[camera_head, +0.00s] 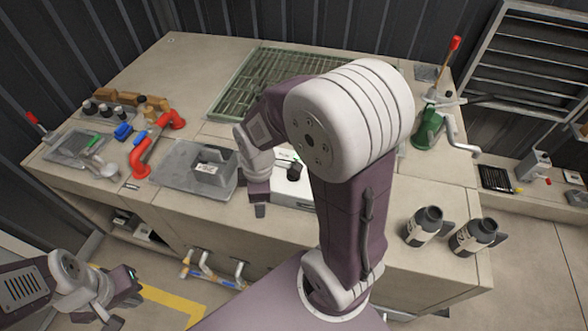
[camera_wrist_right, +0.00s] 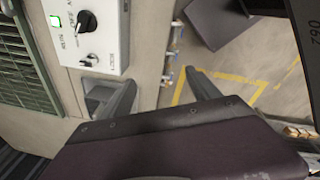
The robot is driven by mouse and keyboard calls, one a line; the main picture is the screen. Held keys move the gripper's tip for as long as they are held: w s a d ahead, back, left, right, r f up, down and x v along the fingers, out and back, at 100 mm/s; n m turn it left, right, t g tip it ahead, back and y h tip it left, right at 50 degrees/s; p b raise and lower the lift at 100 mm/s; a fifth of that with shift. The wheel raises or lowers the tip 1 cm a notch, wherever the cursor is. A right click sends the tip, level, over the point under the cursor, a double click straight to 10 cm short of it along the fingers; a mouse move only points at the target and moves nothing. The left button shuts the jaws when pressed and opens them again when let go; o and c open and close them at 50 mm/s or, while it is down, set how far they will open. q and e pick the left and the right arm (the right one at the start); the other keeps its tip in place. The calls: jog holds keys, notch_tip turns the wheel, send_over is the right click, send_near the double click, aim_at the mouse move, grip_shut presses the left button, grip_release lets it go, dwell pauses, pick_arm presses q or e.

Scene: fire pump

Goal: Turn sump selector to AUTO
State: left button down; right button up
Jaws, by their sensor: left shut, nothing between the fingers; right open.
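The white control box (camera_head: 293,198) sits on the bench, partly hidden behind my right arm, with a black knob (camera_head: 294,172) on it. The labels are too small to read surely. My right gripper (camera_head: 260,207) is beside the box on its left; the right wrist view shows its fingers (camera_wrist_right: 163,90) apart and empty, off the knobs. My left gripper (camera_head: 112,318) is shut and empty, low at the left, away from the bench.
A grey block (camera_head: 211,172) on a tray, red pipework (camera_head: 150,145) and a green grate (camera_head: 262,75) are on the bench. A green valve (camera_head: 428,128) stands at the right. Pipes (camera_head: 205,262) stick out below the front edge.

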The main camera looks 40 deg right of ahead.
jog(key=w+d+r+n+p, duration=0.2)
jog(key=w+d+n+p, duration=0.1)
jog(key=w+d+n, duration=0.55)
jog(key=shift+m+g, duration=0.45)
jog(key=shift+g, duration=0.35)
jog(key=d+f, duration=0.2)
jog(key=d, duration=0.1)
jog(key=w+d+f+p, duration=0.1)
jog(key=d+f, duration=0.1)
jog(key=d, duration=0.1)
jog(key=d+f+p, duration=0.1)
jog(key=d+f, duration=0.1)
jog(key=d, duration=0.1)
jog(key=shift+w+d+f, duration=0.1)
jog(key=shift+w+d, duration=0.05)
jog(key=shift+d, duration=0.1)
jog(key=shift+s+d, duration=0.2)
jog(key=shift+s+a, duration=0.1)
jog(key=shift+a, duration=0.1)
notch_tip(320, 180, down, 8)
jog(key=shift+f+p, duration=0.25)
jog(key=shift+p, duration=0.95)
jog(key=shift+f, duration=0.15)
jog(key=shift+a, duration=0.15)
